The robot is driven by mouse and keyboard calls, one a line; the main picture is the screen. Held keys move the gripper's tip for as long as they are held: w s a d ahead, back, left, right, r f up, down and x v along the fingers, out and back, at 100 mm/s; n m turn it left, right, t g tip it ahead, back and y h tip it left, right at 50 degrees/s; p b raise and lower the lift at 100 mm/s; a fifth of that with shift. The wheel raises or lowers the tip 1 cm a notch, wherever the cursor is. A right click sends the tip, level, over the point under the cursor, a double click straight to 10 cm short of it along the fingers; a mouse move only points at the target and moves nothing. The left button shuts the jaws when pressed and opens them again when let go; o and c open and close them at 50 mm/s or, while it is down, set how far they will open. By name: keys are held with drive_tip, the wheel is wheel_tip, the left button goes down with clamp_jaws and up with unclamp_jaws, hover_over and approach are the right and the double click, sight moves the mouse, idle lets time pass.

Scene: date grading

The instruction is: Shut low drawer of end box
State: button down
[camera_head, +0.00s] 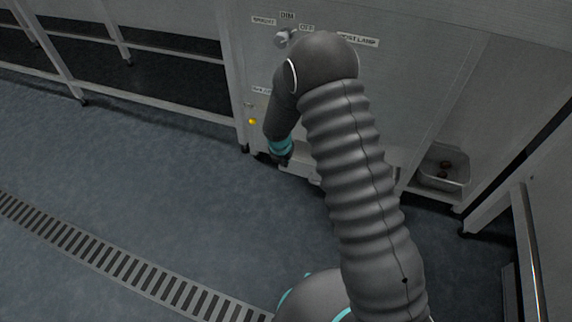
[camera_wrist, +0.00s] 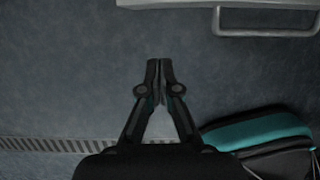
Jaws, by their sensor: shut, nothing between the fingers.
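The end box (camera_head: 400,75) is a pale metal cabinet with a labelled front panel, largely hidden behind my arm. Low on it, near the floor, a pale edge of the low drawer (camera_head: 295,170) shows beside my gripper (camera_head: 284,160). My arm hides most of this drawer, so I cannot tell how far out it stands. In the wrist view, the drawer's front edge (camera_wrist: 170,3) and its bar handle (camera_wrist: 265,32) lie at the top right. My gripper (camera_wrist: 160,62) is shut and empty, over bare floor and apart from the handle.
A knob (camera_head: 284,38) and a yellow button (camera_head: 252,121) are on the panel. A metal tray (camera_head: 440,168) with dark pieces sits on the low shelf at right. A bench frame (camera_head: 150,112) stands at left. A floor grate (camera_head: 120,265) crosses the clear floor.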

drive_tip(key=v, duration=0.5)
drive_tip(key=s+a+f+n+b, duration=0.1)
drive_tip(key=s+a+f, duration=0.15)
drive_tip(key=f, duration=0.25)
drive_tip(key=s+a+f+n+g+h+b, duration=0.1)
drive_tip(key=s+a+f, duration=0.15)
drive_tip(key=f, duration=0.25)
drive_tip(key=s+a+f+n+b, duration=0.1)
drive_tip(key=s+a+f+b, duration=0.15)
drive_tip(key=f, duration=0.25)
drive_tip(key=n+t+h+b, duration=0.2)
drive_tip(key=n+t+h, duration=0.45)
drive_tip(key=h, duration=0.75)
approach(304, 164)
drive_tip(key=s+d, duration=0.1)
drive_tip(key=d, duration=0.3)
drive_tip(key=shift+m+t, duration=0.25)
drive_tip(key=shift+w+d, duration=0.25)
drive_tip(key=shift+w, duration=0.4)
drive_tip(key=shift+w+d, duration=0.25)
drive_tip(key=shift+w, duration=0.35)
drive_tip(key=shift+w+d, duration=0.3)
drive_tip(key=shift+w, duration=0.35)
